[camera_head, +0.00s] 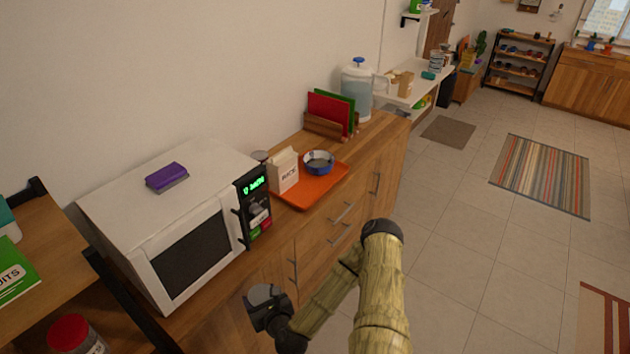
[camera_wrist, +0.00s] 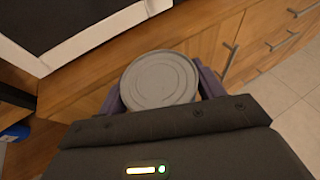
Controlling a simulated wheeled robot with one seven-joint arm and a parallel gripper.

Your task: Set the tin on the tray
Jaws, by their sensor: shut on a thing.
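The tin has a round grey lid and shows between my gripper's fingers in the wrist view (camera_wrist: 160,79). In the head view, the tin (camera_head: 264,294) is at my gripper (camera_head: 268,302), in front of the cabinet and below the counter top. My gripper (camera_wrist: 160,90) is shut on the tin, with a purple finger on each side of it. The tin's side is mostly hidden. The orange tray (camera_head: 318,193) lies on the counter right of the microwave. A white rice carton (camera_head: 284,170) and a blue and grey bowl (camera_head: 319,162) stand on the tray.
A white microwave (camera_head: 190,245) with a purple block (camera_head: 166,177) on top stands left of the tray. A wooden rack with red and green boards (camera_head: 329,112) and a water dispenser (camera_head: 357,88) stand behind it. The tray's front right part is bare.

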